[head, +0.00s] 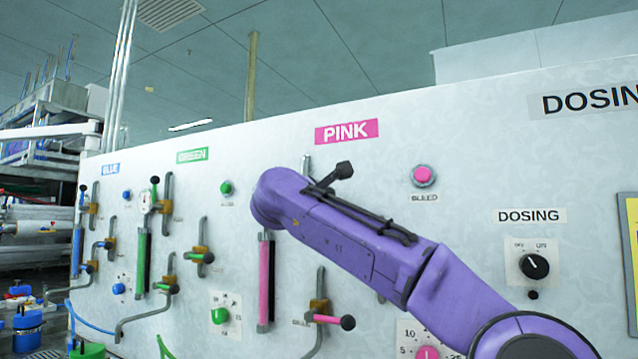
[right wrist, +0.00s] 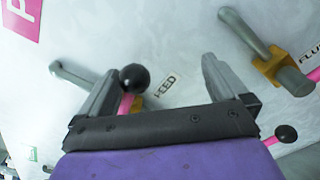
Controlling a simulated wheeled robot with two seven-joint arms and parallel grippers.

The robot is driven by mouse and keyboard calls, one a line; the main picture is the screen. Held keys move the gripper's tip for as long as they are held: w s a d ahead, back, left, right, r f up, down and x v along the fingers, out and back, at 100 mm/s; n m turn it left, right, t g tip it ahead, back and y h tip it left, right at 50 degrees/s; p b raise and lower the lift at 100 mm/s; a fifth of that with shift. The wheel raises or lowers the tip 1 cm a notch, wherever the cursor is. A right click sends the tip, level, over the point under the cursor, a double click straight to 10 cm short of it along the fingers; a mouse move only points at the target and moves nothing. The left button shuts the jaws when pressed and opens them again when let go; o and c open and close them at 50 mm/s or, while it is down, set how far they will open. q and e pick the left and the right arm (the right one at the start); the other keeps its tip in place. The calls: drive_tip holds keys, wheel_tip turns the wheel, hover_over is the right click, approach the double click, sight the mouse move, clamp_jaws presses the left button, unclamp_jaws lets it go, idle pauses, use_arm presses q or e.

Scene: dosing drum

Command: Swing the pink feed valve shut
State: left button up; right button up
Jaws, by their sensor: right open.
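The pink feed valve shows in the right wrist view beside the "FEED" label (right wrist: 165,87). Its black ball knob (right wrist: 133,79) sits on a short pink lever (right wrist: 126,104), with a bit of brass body behind. My right gripper (right wrist: 160,68) is open. The knob appears between its fingers, close to the left finger; I cannot tell whether they touch. In the head view my purple right arm covers the feed valve and my right gripper. The "PINK" sign (head: 347,131) is above the arm. My left gripper is in neither view.
Another pink valve (head: 328,318) with a black knob is below my arm. A pink sight tube (head: 265,280) stands left of it. In the wrist view, the brass flush valve (right wrist: 285,72) is close to the right finger. Green and blue valves line the panel's left.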

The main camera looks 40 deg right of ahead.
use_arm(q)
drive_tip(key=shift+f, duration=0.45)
use_arm(e)
drive_tip(key=shift+w+f, duration=0.1)
drive_tip(key=shift+f, duration=0.4)
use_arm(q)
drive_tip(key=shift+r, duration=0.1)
use_arm(e)
drive_tip(key=shift+r, duration=0.1)
drive_tip(key=shift+w+a+r+p, duration=0.25)
drive_tip(key=shift+w+r+p, duration=0.25)
drive_tip(key=shift+p, duration=0.2)
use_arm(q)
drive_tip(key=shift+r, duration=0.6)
use_arm(e)
drive_tip(key=shift+f, duration=0.1)
use_arm(q)
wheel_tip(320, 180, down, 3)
drive_tip(key=b, duration=0.3)
use_arm(e)
drive_tip(key=v, duration=0.9)
